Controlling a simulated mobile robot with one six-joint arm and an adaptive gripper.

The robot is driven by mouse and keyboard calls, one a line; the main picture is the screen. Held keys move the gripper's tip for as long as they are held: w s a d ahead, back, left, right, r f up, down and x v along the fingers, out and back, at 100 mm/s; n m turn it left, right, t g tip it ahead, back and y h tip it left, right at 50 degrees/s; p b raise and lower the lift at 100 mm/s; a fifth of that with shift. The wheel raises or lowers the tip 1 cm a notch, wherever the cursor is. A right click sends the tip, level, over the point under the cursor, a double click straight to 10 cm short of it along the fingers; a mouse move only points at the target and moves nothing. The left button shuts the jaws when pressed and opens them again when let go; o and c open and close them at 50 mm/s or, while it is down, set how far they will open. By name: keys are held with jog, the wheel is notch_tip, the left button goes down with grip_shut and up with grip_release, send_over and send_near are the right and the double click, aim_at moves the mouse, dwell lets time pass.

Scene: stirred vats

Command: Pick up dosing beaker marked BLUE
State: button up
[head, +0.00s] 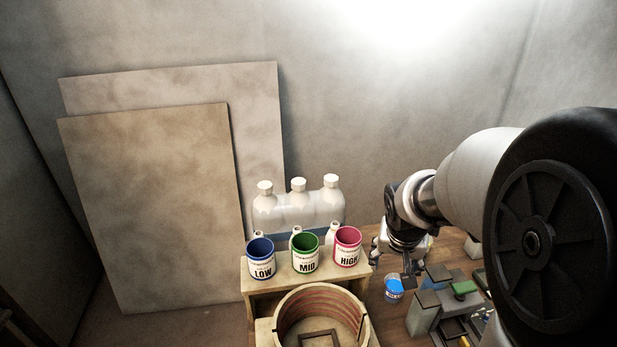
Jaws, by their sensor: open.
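A small blue beaker (394,291) with a pale rim stands on the wooden table, right of the round vat. Its marking is too small to read. My gripper (408,280) is above and just right of the beaker, pointing down, with its fingers close to the beaker's rim. The gripper is open and I see nothing held in it. Whether a finger touches the beaker cannot be told from this view.
Three cans, LOW (261,260), MID (305,254) and HIGH (346,250), stand on a wooden shelf (290,283) behind the round vat (288,309). White bottles (299,207) stand behind. Grey blocks (424,312) and a green-topped item (463,288) crowd the table's right.

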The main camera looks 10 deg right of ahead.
jog(key=w+d+f+m, duration=0.1)
jog(key=w+d+f, duration=0.1)
jog(key=d+f, duration=0.25)
jog(key=b, duration=0.4)
send_near(396, 284)
jog(key=f, duration=0.1)
jog(key=x, duration=0.1)
jog(key=b+x, duration=0.1)
jog(key=x, duration=0.1)
jog(key=b+x, duration=0.1)
jog(key=x, duration=0.1)
jog(key=shift+a+f, duration=0.25)
jog(key=shift+f, duration=0.1)
jog(key=shift+s, duration=0.1)
jog(key=shift+r, duration=0.1)
jog(key=shift+c, duration=0.4)
jog(key=c, duration=0.9)
